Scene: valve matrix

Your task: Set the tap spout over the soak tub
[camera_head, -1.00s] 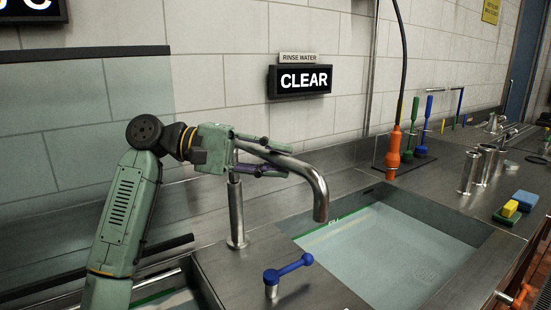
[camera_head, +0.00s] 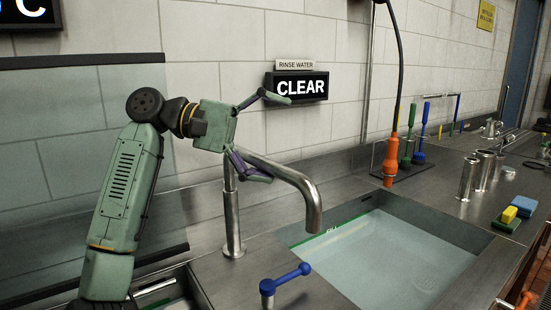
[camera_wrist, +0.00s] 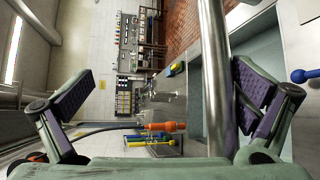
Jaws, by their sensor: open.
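The metal tap spout (camera_head: 285,175) runs from an upright post (camera_head: 233,215) and bends down at its right end. Its outlet hangs over the near left edge of the water-filled right tub (camera_head: 440,215). Part of a left tub (camera_head: 165,290) shows at the bottom left; no label tells which is the soak tub. My gripper (camera_head: 276,138) is open at the spout, one finger raised above it and the other low against or close to it. In the wrist view the spout (camera_wrist: 216,80) passes between my spread fingers (camera_wrist: 165,80), close to the right one.
A blue lever handle (camera_head: 287,283) stands on the deck in front of the spout. A sign reading CLEAR (camera_head: 301,87) hangs on the wall behind. An orange sprayer (camera_head: 391,160), brushes (camera_head: 419,145), metal cylinders (camera_head: 466,178) and sponges (camera_head: 515,213) stand beyond the right tub.

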